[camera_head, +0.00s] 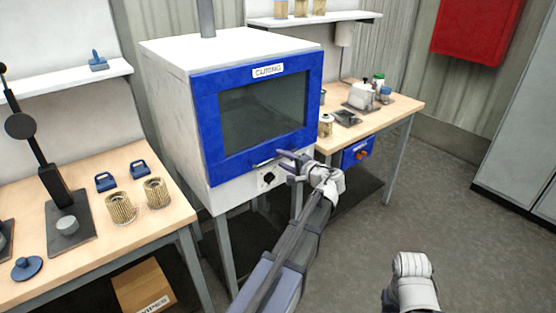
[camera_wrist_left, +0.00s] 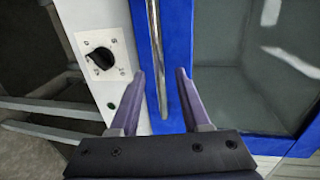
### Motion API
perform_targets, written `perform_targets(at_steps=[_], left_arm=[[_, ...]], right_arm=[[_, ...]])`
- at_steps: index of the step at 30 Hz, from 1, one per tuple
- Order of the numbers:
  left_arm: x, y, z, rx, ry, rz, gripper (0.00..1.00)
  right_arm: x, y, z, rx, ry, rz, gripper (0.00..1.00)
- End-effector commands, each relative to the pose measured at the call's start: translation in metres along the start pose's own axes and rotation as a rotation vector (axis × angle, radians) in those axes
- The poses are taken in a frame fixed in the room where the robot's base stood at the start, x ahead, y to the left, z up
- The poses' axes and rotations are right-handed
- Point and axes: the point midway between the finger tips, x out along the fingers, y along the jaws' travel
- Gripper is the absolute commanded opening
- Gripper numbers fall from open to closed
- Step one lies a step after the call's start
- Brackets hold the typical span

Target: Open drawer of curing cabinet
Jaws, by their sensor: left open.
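The curing cabinet (camera_head: 178,95) is a white box with a blue-framed glass door (camera_head: 205,130) labelled "CURING". The door looks shut. A metal bar handle (camera_wrist_left: 156,60) runs along the door's frame in the left wrist view. In the head view it lies at the door's lower edge, partly hidden by my gripper. My left gripper (camera_head: 282,157) is at this edge. In the left wrist view its two purple fingers (camera_wrist_left: 161,72) are open, one on each side of the handle, with gaps visible. My right gripper does not show; only a white part of my right arm is visible.
A black knob on a white plate (camera_wrist_left: 100,55) is beside the handle. A left bench (camera_head: 170,205) holds filter cartridges (camera_head: 121,207), blue-handled items and a press. A right bench (camera_head: 395,112) holds containers and a blue drawer unit (camera_head: 352,153). The floor at right is clear.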

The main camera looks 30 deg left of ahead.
Motion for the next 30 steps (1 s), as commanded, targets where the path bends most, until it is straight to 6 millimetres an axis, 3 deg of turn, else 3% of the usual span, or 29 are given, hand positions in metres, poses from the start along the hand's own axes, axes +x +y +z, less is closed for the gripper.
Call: perform_targets(at_steps=[7,18,30], left_arm=[[0.028,0.001,-0.001,-0.001,-0.001,0.001,0.47],[0.032,0.0,0.0,-0.001,0.001,0.001,0.47],[0.032,0.0,0.0,-0.001,0.0,0.001,0.03]], right_arm=[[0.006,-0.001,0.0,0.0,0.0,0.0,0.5],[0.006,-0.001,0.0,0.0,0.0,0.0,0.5],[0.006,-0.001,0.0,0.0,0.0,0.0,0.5]])
